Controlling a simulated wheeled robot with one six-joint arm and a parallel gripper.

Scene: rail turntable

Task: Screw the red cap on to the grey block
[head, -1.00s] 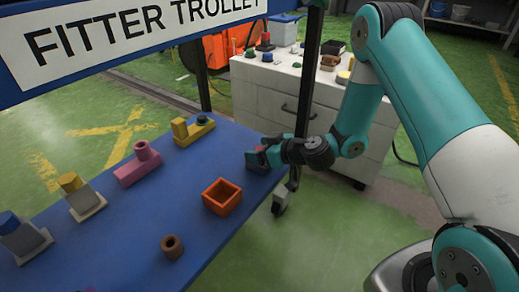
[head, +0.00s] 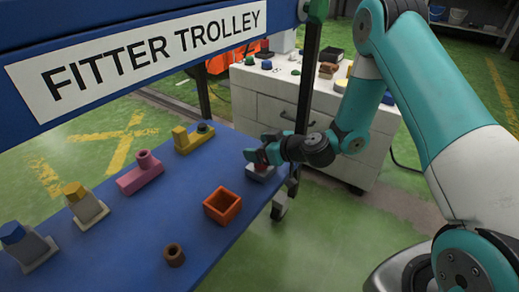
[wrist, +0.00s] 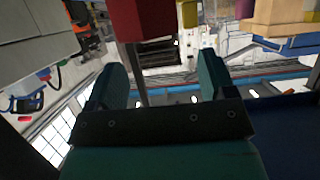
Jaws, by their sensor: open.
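In the wrist view the red cap (wrist: 142,18) is at the top edge, beyond the two teal fingertips. The fingers are spread apart with nothing between them. My gripper (wrist: 160,62) is open.
On the blue top (head: 150,225) stand an open orange box (head: 222,206), a brown ring (head: 174,255), a pink block (head: 140,178), a yellow block (head: 190,140) and grey blocks with yellow and blue caps. A trolley post stands beside my gripper. A white cabinet (head: 325,125) is behind.

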